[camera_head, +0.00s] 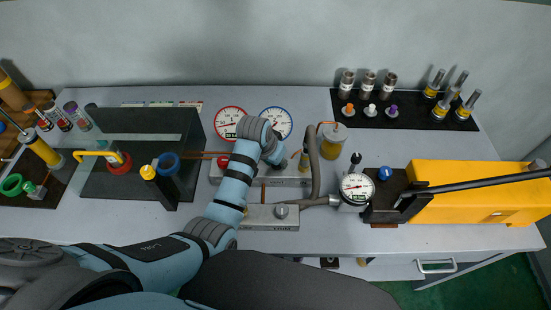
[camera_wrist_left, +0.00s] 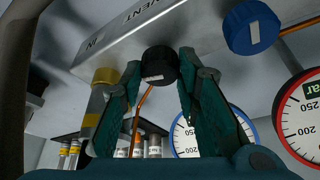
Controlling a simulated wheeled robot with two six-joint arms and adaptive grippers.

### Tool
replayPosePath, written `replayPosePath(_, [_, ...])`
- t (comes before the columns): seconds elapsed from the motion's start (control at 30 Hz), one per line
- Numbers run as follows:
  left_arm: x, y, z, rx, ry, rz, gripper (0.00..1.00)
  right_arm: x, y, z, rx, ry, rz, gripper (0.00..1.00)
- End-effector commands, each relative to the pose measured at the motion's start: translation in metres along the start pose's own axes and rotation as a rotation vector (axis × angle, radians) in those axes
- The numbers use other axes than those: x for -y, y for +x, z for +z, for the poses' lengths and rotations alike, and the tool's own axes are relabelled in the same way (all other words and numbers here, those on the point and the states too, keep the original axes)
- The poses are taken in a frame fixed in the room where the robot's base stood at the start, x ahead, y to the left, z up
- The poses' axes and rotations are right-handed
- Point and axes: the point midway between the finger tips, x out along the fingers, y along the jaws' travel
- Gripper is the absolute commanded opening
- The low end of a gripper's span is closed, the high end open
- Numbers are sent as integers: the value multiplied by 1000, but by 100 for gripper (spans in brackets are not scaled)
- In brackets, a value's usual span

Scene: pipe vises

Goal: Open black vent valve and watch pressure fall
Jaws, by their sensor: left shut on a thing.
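The black vent valve knob (camera_wrist_left: 158,65) sits on a grey metal block (camera_wrist_left: 130,36) marked VENT in the left wrist view. My left gripper (camera_wrist_left: 161,76) is shut on this knob, one fingertip at each side. A blue-rimmed gauge (camera_head: 277,121) and a red-rimmed gauge (camera_head: 229,121) stand behind the hand. Their exact readings are too small to tell. My right gripper is not in view.
A blue knob (camera_wrist_left: 251,26) is close to the black one. A grey hose (camera_head: 314,165) runs to a white-faced gauge (camera_head: 356,188) beside a yellow pump (camera_head: 475,190). A dark fixture (camera_head: 138,140) stands left. Bare table lies at the front right.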

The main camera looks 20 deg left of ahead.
Motion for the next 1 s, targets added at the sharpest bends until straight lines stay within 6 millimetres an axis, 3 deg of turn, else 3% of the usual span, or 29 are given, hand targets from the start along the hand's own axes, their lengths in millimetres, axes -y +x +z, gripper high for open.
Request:
replayPosePath(0.3, [-1,0,0,1,-96,-39,1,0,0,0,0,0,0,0])
replayPosePath(0.77, [-1,0,0,2,-110,-44,1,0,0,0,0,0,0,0])
replayPosePath(0.8, [-1,0,0,2,-110,-44,34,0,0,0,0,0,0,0])
replayPosePath(0.9, [-1,0,0,2,-109,-45,49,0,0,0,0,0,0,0])
replayPosePath(1.0, [-1,0,0,1,-109,-45,49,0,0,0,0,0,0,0])
